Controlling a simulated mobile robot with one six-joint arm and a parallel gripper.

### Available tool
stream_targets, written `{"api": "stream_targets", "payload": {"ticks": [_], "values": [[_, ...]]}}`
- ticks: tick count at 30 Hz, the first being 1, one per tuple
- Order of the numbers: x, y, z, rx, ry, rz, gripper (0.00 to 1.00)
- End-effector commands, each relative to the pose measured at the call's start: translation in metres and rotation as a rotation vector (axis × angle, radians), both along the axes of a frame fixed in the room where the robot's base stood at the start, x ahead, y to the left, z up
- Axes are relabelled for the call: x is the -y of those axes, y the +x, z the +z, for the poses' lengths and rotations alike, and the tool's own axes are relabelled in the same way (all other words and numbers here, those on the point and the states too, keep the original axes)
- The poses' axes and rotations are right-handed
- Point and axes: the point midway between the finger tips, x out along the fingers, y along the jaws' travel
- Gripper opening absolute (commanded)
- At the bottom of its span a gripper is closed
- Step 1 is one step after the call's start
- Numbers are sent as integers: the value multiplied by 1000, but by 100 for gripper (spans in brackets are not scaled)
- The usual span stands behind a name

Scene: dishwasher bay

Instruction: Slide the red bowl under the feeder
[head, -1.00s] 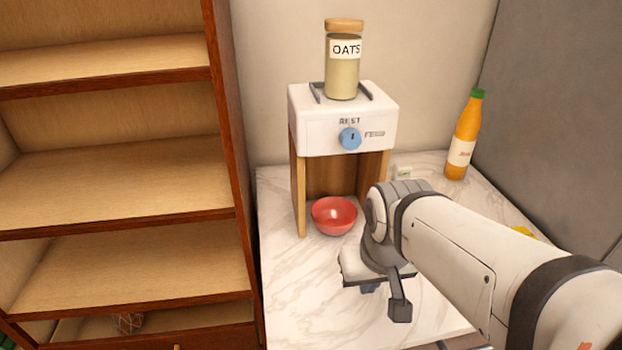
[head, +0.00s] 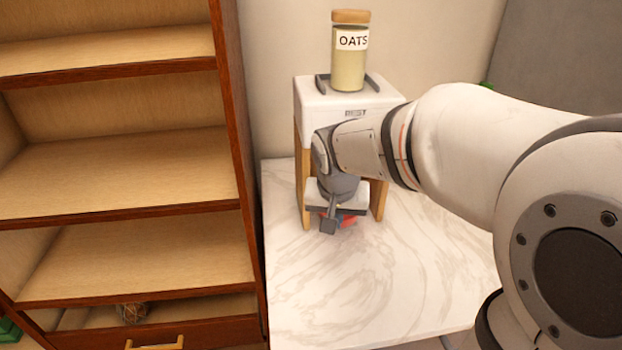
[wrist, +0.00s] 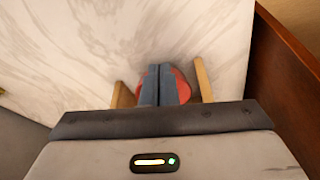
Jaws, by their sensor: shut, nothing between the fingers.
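The red bowl (head: 349,218) is mostly hidden behind my gripper in the head view. In the wrist view the bowl (wrist: 183,84) shows as red on both sides of my fingers. The feeder (head: 312,119) is a white box on wooden legs, with its dial hidden by my arm. In the wrist view the bowl appears between the feeder's wooden legs (wrist: 204,82). My gripper (wrist: 163,70) is shut and empty, with its blue-grey fingers over or against the bowl; I cannot tell whether they touch it.
A jar of oats (head: 349,68) stands on top of the feeder. The marble counter (head: 350,290) is clear in front. A wooden shelf unit (head: 120,190) stands close on the left. A bottle's green cap (head: 487,85) just shows behind my arm.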

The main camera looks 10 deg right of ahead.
Motion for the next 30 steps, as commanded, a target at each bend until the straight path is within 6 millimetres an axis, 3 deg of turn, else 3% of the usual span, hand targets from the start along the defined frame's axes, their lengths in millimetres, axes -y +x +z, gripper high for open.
{"api": "stream_targets", "payload": {"ticks": [5,18,24,30], "values": [[-1,9,-14,0,1,-13,0],[8,32,-99,-3,0,-13,0],[16,59,-95,2,2,-14,0],[19,70,-96,3,2,-14,0]]}}
